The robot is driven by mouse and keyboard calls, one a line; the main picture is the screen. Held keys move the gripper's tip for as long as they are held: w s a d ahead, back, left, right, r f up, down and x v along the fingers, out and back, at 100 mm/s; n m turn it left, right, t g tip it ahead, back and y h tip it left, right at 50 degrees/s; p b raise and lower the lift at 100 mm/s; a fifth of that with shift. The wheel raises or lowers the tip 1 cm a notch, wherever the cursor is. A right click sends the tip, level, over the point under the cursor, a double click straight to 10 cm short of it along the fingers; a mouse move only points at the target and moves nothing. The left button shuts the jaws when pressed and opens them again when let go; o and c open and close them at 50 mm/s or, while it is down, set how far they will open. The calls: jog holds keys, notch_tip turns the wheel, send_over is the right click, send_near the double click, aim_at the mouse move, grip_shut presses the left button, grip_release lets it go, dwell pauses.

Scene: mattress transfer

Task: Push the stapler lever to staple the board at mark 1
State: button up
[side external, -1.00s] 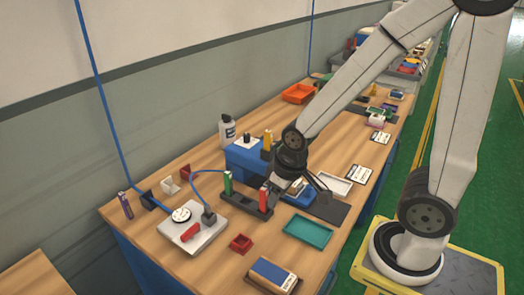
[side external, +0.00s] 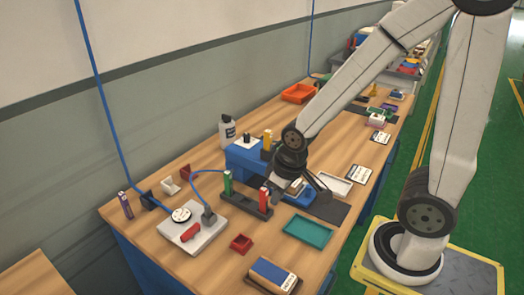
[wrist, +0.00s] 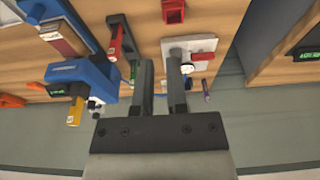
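My gripper (wrist: 160,68) is open and empty, its two fingers apart. In the side view its wrist hangs low over the bench, beside a dark rack (side external: 246,205) with a green upright (side external: 228,182) and a red upright (side external: 264,198). A blue device (side external: 303,199) and pale piece sit just beyond it, partly hidden by my gripper. In the wrist view, a blue body (wrist: 82,72) and a brown-and-red board-like piece (wrist: 64,40) lie left of the fingers. I cannot tell which part is the stapler lever, and mark 1 is not readable.
A white plate (side external: 206,238) with a red lever-like part stands at the left, linked to a blue hose. A teal tray (side external: 307,229), a red bin (side external: 241,243) and a blue-topped box (side external: 272,274) lie in front. An orange tray (side external: 298,93) is farther back.

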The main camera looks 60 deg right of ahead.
jog(key=shift+w, duration=0.15)
grip_shut()
jog(key=w+d+r+n+g, duration=0.2)
jog(key=w+d+r+n, duration=0.2)
jog(key=w+d+n, duration=0.8)
jog(key=w+d+r+n+g, duration=0.1)
jog(key=w+d+n, duration=0.1)
jog(key=d, duration=0.9)
jog(key=w+d+r+n, duration=0.2)
jog(key=w+d+n, duration=0.1)
jog(key=d, duration=0.8)
jog(key=shift+w+d+n+g, duration=0.15)
jog(key=shift+d+n+g, duration=0.25)
jog(key=shift+n, duration=0.1)
jog(key=shift+f, duration=0.1)
jog(key=f, duration=0.4)
jog(key=s+f, duration=0.1)
jog(key=f, duration=0.9)
jog(key=shift+s, duration=0.25)
